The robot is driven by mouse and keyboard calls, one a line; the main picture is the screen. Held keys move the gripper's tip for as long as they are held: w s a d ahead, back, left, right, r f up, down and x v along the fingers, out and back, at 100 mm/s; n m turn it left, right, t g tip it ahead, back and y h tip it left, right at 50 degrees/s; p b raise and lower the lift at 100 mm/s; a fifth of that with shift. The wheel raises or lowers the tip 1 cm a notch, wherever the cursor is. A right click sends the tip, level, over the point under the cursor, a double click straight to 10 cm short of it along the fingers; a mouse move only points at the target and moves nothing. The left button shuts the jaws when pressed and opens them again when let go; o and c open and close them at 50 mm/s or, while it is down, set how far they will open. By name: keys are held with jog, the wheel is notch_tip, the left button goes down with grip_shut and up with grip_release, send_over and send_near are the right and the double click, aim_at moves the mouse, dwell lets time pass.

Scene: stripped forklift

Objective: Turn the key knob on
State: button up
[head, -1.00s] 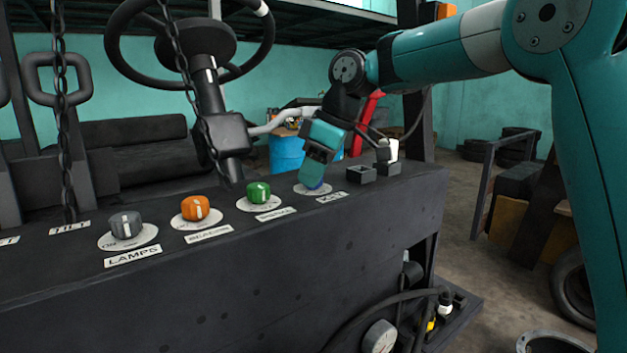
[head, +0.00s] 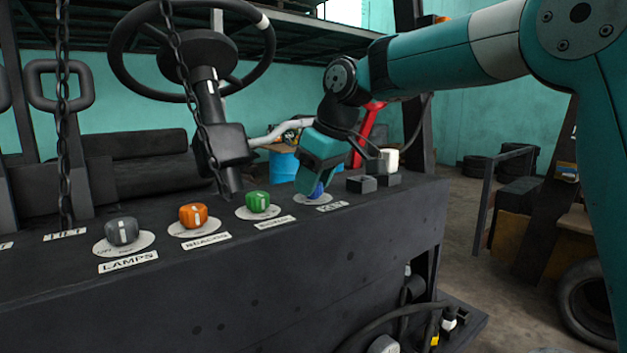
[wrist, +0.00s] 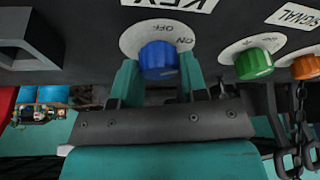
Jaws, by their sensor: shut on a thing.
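The blue key knob (head: 317,190) sits on a white dial on the dark panel, above the KEY label (head: 332,207). It also shows in the wrist view (wrist: 159,59), where the dial's ON and OFF words appear upside down. My gripper (head: 312,188) comes down on the knob from above. In the wrist view its two teal fingers (wrist: 159,74) stand one on each side of the knob, shut on it. The fingers partly hide the knob in the head view. I see no pointer mark on the knob.
Left of the key knob are the green signal knob (head: 257,202), orange beacon knob (head: 193,215) and grey lamps knob (head: 122,231). Small dark switch blocks (head: 361,184) stand close on the right. A steering wheel (head: 190,50) and hanging chains (head: 64,120) are behind and left.

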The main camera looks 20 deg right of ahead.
jog(key=o, duration=0.9)
jog(key=shift+o, duration=0.2)
jog(key=p+v, duration=0.6)
jog(key=v, duration=1.1)
jog(key=shift+r+p, duration=0.2)
jog(key=shift+p, duration=0.15)
